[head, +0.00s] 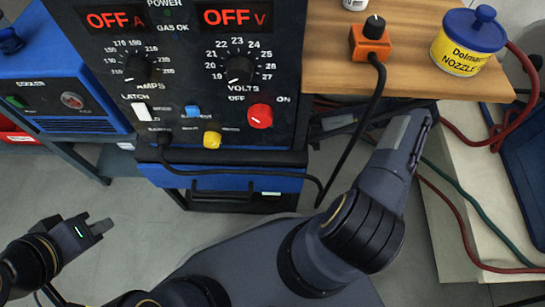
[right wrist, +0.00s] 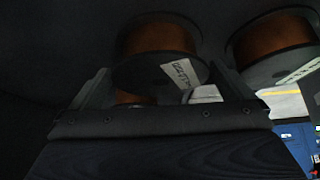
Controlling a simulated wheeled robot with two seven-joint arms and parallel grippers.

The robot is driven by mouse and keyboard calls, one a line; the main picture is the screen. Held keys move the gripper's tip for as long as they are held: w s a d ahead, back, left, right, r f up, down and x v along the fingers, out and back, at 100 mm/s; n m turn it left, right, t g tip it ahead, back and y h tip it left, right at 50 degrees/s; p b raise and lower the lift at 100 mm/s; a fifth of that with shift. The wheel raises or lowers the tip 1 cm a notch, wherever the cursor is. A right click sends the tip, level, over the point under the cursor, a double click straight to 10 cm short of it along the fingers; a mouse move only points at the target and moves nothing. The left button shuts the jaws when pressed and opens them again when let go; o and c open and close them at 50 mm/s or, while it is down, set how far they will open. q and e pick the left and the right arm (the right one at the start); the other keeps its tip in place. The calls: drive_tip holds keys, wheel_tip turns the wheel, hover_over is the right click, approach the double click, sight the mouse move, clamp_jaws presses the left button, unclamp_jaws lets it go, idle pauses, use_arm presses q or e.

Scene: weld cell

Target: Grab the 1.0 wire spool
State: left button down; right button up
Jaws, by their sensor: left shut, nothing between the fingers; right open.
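In the right wrist view, a copper-coloured wire spool (right wrist: 158,40) with dark flanges and a white label stands just ahead, between the fingertips. A second similar spool (right wrist: 275,45) is to its right, also labelled. I cannot read either label well enough to tell which is 1.0. Part of another copper-coloured thing shows low behind the near flange. My right gripper (right wrist: 168,80) is open, its fingers on either side of the first spool; contact cannot be told. My left gripper (head: 100,227) is shut and empty above the floor at left.
The welder (head: 190,75) with knobs and displays stands ahead, on a cart with a blue drawer (head: 235,182). A blue cooler (head: 60,90) is at left. A wooden shelf (head: 415,55) holds an orange knob box (head: 370,42) and a nozzle tub (head: 465,45). A black cable hangs nearby.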

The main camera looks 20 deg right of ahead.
drive_tip(key=shift+x, duration=1.15)
use_arm(q)
drive_tip(key=shift+f, duration=0.6)
use_arm(e)
drive_tip(key=shift+w+r, duration=0.1)
drive_tip(key=c, duration=1.5)
drive_tip(key=shift+c, duration=0.2)
